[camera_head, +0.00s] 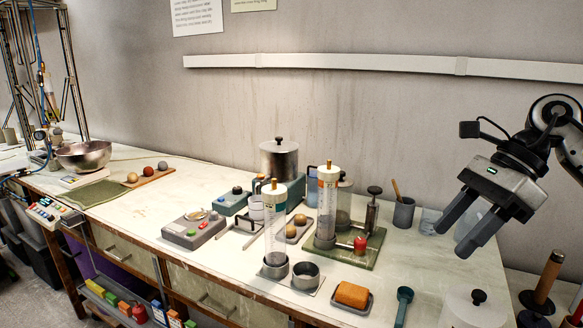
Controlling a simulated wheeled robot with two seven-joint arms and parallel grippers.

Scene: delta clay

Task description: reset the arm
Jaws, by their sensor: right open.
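My right arm comes in from the right edge of the head view. Its gripper (461,224) is open and empty, with two dark grey fingers pointing down and to the left. It hangs in the air over the right end of the workbench (215,270), in front of the glass vessels there. It appears to touch nothing. My left gripper does not show in this view.
Two clear cylinders with orange-tipped tops (275,225) (327,205) stand mid-bench. A grey cup (403,212), an orange block (351,295) and a teal-handled tool (403,305) lie near the right end. A metal bowl (84,156) sits far left. The bench's left middle is clearer.

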